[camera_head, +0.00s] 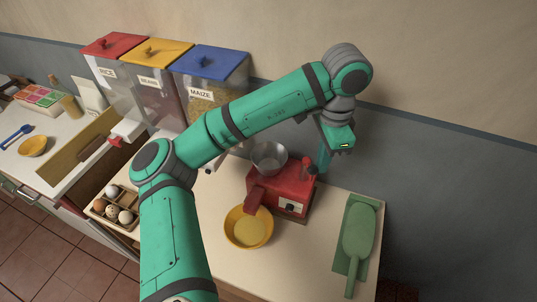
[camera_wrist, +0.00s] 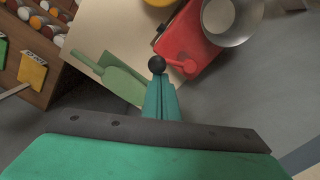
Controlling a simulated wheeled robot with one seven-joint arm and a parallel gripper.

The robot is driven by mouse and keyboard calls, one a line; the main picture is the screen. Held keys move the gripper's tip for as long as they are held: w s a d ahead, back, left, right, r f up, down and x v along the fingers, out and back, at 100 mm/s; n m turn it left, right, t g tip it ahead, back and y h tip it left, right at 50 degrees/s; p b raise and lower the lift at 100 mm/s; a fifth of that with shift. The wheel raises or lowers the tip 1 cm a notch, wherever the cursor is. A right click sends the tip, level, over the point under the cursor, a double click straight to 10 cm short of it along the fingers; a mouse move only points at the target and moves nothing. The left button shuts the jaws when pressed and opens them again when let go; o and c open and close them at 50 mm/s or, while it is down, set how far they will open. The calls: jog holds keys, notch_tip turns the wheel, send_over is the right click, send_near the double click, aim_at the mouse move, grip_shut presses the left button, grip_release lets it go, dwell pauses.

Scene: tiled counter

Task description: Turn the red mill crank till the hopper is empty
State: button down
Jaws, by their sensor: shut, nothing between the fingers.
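The red mill (camera_head: 284,190) stands on the counter, with its grey metal hopper (camera_head: 270,157) on top; the hopper's inside looks grey, and I cannot tell whether any grain is left. A red crank (camera_head: 311,170) is on the mill's right side. My gripper (camera_head: 323,166) is shut and points down beside the crank. In the wrist view my shut fingers (camera_wrist: 160,98) reach toward a black ball (camera_wrist: 157,64) by the red crank arm (camera_wrist: 182,64); whether they touch it is unclear. A yellow bowl (camera_head: 237,236) under the spout holds yellow meal (camera_head: 250,230).
A green scoop (camera_head: 357,235) lies on a green tray (camera_head: 367,201) at right. Rice (camera_head: 106,72), beans (camera_head: 149,85) and maize (camera_head: 200,97) bins stand at the back wall. An egg box (camera_head: 100,207) is at left, partly behind my arm.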

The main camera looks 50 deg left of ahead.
notch_tip(320, 180, up, 8)
jog(key=shift+w+d+f, duration=0.15)
jog(key=shift+w, duration=0.05)
dwell(0.5)
jog(key=shift+s, duration=0.15)
